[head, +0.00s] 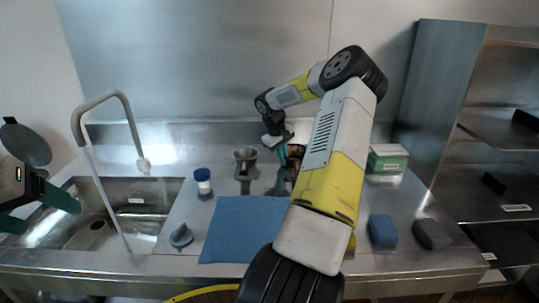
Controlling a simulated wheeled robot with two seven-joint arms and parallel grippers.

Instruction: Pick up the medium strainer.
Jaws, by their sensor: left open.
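I cannot make out a medium strainer for certain. A grey cup-shaped piece (245,157) stands on the steel counter behind the blue mat; it may be a strainer, but its size class cannot be told. My left gripper (40,212) is at the left edge over the sink side, open and empty, with green fingers. My right arm reaches across the middle, and its gripper (290,160) is low over the counter just right of the grey piece. My own arm partly hides it, so its jaws and anything between them are unclear.
A sink (160,192) with a tall curved faucet (76,122) is at left. A blue-capped jar (203,184), grey knob-like item (181,236), blue mat (235,228), green-white box (387,159), blue sponge (383,231) and dark sponge (431,234) lie on the counter. Steel shelves (500,130) stand right.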

